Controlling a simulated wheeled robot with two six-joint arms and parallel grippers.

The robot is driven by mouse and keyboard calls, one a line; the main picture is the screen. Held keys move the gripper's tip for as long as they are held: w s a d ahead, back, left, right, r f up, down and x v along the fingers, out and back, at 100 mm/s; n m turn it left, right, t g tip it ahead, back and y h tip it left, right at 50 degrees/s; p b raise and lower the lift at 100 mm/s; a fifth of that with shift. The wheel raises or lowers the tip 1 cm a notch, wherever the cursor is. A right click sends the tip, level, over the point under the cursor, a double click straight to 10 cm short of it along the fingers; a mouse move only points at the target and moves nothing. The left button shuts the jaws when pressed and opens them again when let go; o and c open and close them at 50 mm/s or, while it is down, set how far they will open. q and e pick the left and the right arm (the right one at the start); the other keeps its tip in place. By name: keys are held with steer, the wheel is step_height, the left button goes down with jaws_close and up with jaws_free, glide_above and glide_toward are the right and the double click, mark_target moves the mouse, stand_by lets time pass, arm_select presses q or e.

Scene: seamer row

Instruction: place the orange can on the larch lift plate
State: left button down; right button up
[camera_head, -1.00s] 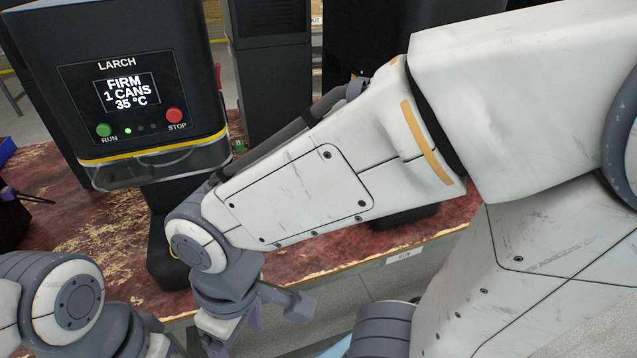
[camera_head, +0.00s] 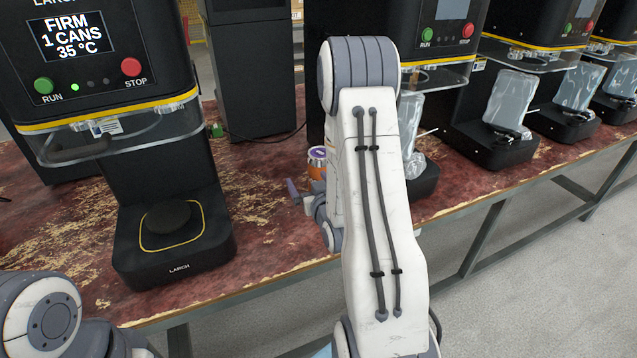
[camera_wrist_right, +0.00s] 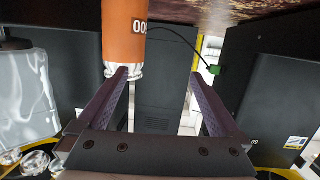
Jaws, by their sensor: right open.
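The orange can (camera_head: 317,172) stands on the red worktop, mostly hidden behind my right arm in the head view. In the head view the right gripper (camera_head: 297,190) shows only in part beside the can. The larch lift plate (camera_head: 167,216) is a bare dark disc on the LARCH machine's black base. My left gripper is out of view.
The LARCH machine's head (camera_head: 100,75) and clear guard (camera_head: 130,132) overhang the plate. More machines with clear guards (camera_head: 512,98) line the right. The worktop (camera_head: 270,235) is clear between LARCH and my right arm.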

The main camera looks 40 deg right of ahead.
mark_target(320, 158)
steer(key=s+d+m+h, duration=0.1)
steer(key=s+d+h, duration=0.1)
steer(key=d, duration=0.3)
steer(key=shift+t, duration=0.4)
steer(key=p+x, duration=0.1)
steer(key=x, duration=0.8)
steer(key=shift+w+r, duration=0.1)
steer(key=shift+w, duration=0.2)
jaws_close()
steer(key=shift+r, duration=0.1)
